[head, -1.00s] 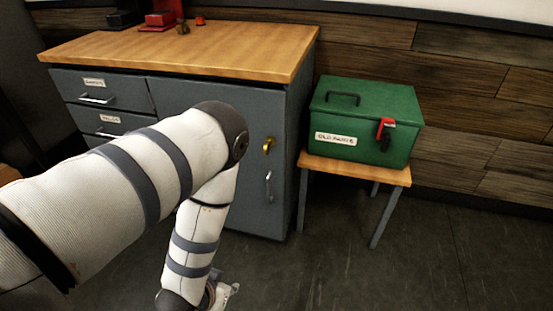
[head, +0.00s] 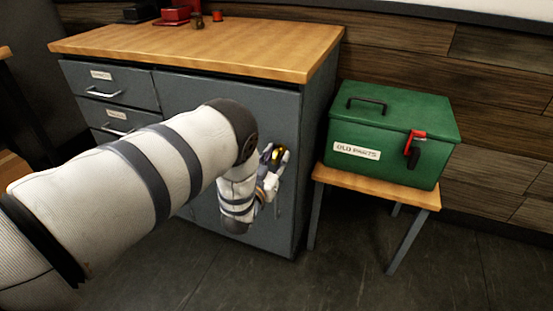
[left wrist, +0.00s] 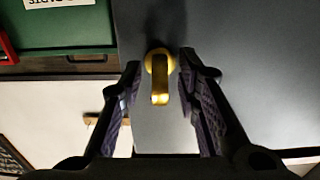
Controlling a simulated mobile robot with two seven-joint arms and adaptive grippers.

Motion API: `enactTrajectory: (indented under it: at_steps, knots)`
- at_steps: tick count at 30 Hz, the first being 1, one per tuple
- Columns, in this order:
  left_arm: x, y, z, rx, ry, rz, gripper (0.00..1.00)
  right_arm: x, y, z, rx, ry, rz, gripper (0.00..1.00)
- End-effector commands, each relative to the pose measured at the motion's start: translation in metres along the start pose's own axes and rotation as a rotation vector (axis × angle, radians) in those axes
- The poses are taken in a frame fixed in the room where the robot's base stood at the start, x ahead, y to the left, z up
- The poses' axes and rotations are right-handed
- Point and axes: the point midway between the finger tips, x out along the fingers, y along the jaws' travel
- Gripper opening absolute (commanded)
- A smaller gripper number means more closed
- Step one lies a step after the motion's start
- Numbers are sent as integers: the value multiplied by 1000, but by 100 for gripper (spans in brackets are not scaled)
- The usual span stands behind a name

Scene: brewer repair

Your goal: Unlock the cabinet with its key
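The grey cabinet door (head: 183,92) is closed, and it also fills the right of the left wrist view (left wrist: 255,75). A brass key (left wrist: 160,82) sticks out of a round brass lock in the door; it shows as a small yellow patch in the head view (head: 278,155). My left gripper (head: 272,163) is at the lock. In the left wrist view its dark fingers (left wrist: 158,100) are open, one on each side of the key, with gaps showing. My right gripper is in neither view.
A green box labelled "OLD PARTS" (head: 390,130) stands on a small wooden stool (head: 378,188) right of the cabinet. Drawers (head: 108,88) are on the cabinet's left. Red items (head: 178,12) stand on the wooden worktop (head: 200,45). Open floor lies in front.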

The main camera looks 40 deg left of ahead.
Motion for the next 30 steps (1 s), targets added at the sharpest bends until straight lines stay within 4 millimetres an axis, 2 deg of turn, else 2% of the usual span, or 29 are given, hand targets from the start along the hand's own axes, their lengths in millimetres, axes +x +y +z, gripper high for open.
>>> enactTrajectory:
  at_steps: [6,10,22,30]
  knots:
    - [0,0,0,0,0,0,28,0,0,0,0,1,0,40]
    - [0,0,0,0,0,0,0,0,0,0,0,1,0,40]
    - [0,0,0,32,-1,0,0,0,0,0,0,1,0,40]
    - [0,0,0,196,-2,1,0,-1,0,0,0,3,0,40]
